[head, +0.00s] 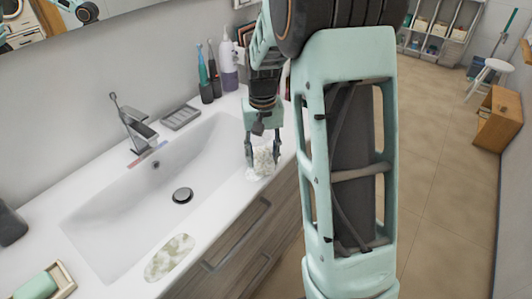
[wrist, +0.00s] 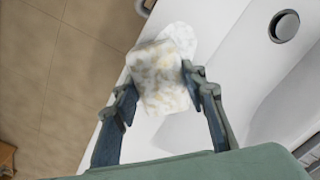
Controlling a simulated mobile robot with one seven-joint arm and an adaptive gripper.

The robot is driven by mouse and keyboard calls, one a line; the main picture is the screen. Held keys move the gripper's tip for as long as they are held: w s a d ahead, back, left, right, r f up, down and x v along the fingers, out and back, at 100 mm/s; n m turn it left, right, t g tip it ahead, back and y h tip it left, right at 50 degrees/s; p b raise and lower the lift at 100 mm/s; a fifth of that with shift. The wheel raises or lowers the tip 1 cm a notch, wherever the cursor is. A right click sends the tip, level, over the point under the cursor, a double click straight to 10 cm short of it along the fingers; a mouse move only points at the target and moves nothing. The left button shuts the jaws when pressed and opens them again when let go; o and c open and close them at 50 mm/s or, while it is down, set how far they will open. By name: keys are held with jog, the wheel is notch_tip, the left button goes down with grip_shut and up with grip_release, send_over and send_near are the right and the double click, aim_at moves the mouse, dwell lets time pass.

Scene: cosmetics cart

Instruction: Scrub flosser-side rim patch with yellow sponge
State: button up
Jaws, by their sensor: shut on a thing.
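My gripper (head: 263,145) points down at the front rim of the white sink (head: 215,150), toward its right end. In the wrist view its two fingers (wrist: 160,95) are shut on the sponge (wrist: 160,80), a block mottled white and yellowish, seemingly covered in foam. The sponge also shows below the fingers in the head view (head: 264,158). A whitish patch (wrist: 182,35) shows on the rim beside and partly under the sponge. I cannot tell whether the sponge presses on it. Another grey-green mottled patch (head: 169,257) lies on the front rim nearer the left.
A faucet (head: 132,125) and grey soap dish (head: 181,117) stand behind the basin. A reddish-blue smear (head: 148,156) lies by the faucet. Green soap (head: 37,286) sits front left.

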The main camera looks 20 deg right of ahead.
aim_at(252, 177)
jog(key=shift+s+a, duration=0.75)
jog(key=shift+a, duration=0.3)
jog(key=shift+s+a, duration=0.75)
jog(key=shift+a, duration=0.25)
jog(key=shift+w+d+p, duration=0.25)
jog(key=shift+w+d, duration=0.7)
jog(key=shift+d, duration=0.3)
jog(key=shift+w+d+p, duration=0.25)
jog(key=shift+w+d, duration=0.65)
jog(key=shift+d, duration=0.35)
jog(key=shift+w+d+p, duration=0.15)
jog(key=shift+w+d, duration=0.4)
jog(key=shift+d, duration=0.2)
jog(key=shift+w+d+p, duration=0.15)
jog(key=shift+w+d, duration=0.35)
jog(key=shift+d, duration=0.2)
notch_tip(252, 177, up, 7)
jog(key=p, duration=0.5)
